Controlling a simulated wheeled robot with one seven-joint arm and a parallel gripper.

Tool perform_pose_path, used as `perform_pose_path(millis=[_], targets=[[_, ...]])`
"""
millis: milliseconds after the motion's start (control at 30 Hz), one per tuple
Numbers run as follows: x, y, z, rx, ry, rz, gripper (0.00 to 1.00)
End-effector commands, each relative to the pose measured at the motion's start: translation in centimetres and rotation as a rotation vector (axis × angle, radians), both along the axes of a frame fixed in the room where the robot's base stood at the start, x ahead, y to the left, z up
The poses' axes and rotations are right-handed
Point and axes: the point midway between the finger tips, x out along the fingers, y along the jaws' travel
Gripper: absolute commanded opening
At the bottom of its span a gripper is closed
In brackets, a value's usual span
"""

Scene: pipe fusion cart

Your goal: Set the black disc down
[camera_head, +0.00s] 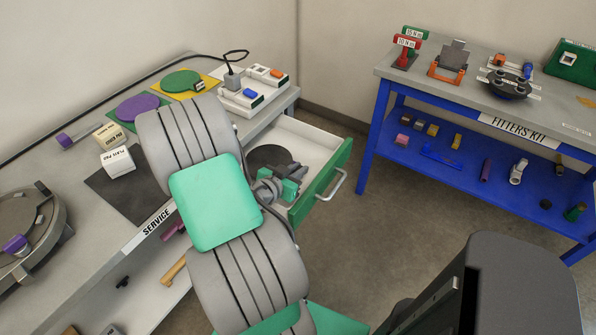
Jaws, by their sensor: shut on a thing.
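The black disc (267,155) shows as a dark round shape over the white inside of the open drawer (318,137). My gripper (290,172) is at the disc's near right edge, shut on it. My arm hides part of the disc and much of the drawer. I cannot tell whether the disc touches the drawer floor or hangs above it.
The drawer's green front (322,184) has a grey handle. The service bench (70,240) carries a green disc (182,81), a purple disc (138,107), white blocks and a dark mat (103,185). A blue fitters' table (372,125) stands right across open floor.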

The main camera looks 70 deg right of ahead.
Motion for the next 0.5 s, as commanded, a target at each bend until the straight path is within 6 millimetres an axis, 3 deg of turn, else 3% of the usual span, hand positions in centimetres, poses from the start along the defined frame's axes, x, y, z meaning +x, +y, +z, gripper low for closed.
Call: perform_pose_path(millis=[33,267,300,500], targets=[[-0.04,0.19,-0.86,0.01,-0.005,0.0,0.0],[-0.19,0.34,-1.48,0.018,-0.003,-0.002,0.0],[-0.28,0.41,-1.62,0.02,0.0,-0.002,0.15],[-0.44,0.5,-1.86,0.024,0.002,-0.004,0.31]])
